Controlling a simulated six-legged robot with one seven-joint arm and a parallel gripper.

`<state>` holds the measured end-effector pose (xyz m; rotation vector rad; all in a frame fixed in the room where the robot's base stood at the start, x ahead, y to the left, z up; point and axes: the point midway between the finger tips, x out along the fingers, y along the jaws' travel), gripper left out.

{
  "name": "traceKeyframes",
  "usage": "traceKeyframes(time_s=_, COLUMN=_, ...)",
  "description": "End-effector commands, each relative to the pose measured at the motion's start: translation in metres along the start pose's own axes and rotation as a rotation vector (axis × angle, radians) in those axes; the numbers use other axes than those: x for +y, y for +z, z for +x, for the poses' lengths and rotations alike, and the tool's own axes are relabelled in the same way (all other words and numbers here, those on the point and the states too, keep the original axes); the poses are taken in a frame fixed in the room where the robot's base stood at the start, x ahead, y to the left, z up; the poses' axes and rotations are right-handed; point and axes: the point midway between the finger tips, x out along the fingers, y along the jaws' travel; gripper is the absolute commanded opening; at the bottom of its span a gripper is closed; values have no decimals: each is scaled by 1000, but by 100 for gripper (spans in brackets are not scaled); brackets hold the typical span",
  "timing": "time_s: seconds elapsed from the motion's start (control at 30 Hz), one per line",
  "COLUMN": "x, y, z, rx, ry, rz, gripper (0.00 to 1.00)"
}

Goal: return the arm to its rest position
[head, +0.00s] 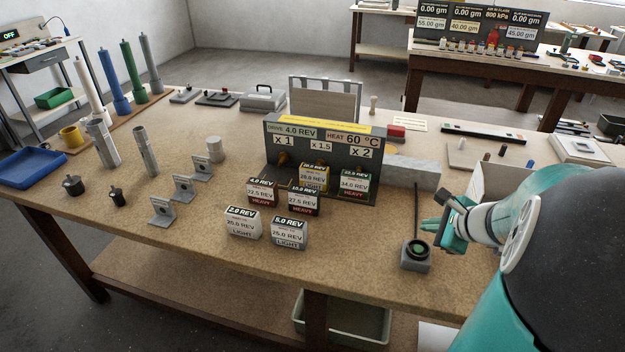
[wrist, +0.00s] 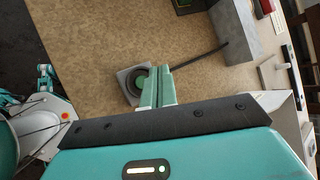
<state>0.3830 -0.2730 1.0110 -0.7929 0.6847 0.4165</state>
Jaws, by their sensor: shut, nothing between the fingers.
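My gripper (head: 431,226) is at the right of the workbench (head: 340,245) in the head view, above the bench top and just to the right of a small grey block with a round dark socket (head: 416,252). In the wrist view the two green fingers (wrist: 157,88) are together with nothing between them. The grey block (wrist: 128,78) shows just left of the fingertips there, partly behind them. I cannot tell whether the fingers touch it. My teal arm fills the lower right of the head view.
A thin dark rod (head: 416,190) and a long grey block (head: 411,168) stand beside my gripper. A dark display stand (head: 280,150) with several labelled boxes is at mid-bench. Brackets (head: 163,211), cylinders and a blue tray (head: 32,168) are at left.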

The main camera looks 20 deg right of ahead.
Motion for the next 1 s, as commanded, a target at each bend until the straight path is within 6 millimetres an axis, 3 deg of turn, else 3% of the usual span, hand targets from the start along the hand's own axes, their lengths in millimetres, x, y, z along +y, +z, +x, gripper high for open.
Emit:
traceKeyframes(time_s=0.27, x=0, y=0, z=0, rx=0, ry=1, rz=-2, gripper=0)
traceKeyframes(time_s=0.37, x=3, y=10, z=1, rx=-4, ry=17, rz=-45, gripper=0)
traceKeyframes(time_s=0.53, x=26, y=62, z=0, rx=-19, ry=109, rz=-317, gripper=0)
traceKeyframes(time_s=0.7, x=65, y=122, z=-11, rx=-41, ry=227, rz=-721, gripper=0)
traceKeyframes(time_s=1.0, x=131, y=190, z=-51, rx=-74, ry=364, rz=-1418, gripper=0)
